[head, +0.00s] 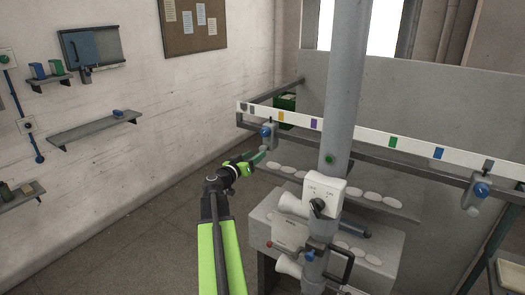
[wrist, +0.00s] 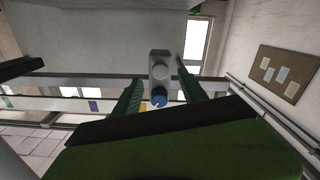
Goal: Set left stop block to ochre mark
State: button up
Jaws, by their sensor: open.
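The left stop block (head: 268,142), grey with a blue knob (head: 265,132), sits on the rail under the white mark strip (head: 350,134). The ochre mark (head: 280,116) is on that strip, a little right of and above the block. My gripper (head: 256,160) is open just below the block in the head view. In the wrist view the grey block (wrist: 160,68) and its blue knob (wrist: 158,98) show between the spread green fingers; contact cannot be told.
The strip also bears purple (head: 314,124), green (head: 393,142) and blue (head: 438,153) marks. A right stop block (head: 480,190) sits far along the rail. A grey post (head: 345,90) with a white switch box (head: 324,194) stands right of my arm. Pale discs lie on a ledge below.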

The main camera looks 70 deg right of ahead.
aim_at(262, 150)
jog(key=x, duration=0.6)
jog(key=shift+d, duration=0.25)
jog(key=shift+s, duration=0.1)
grip_shut()
dwell(1.0)
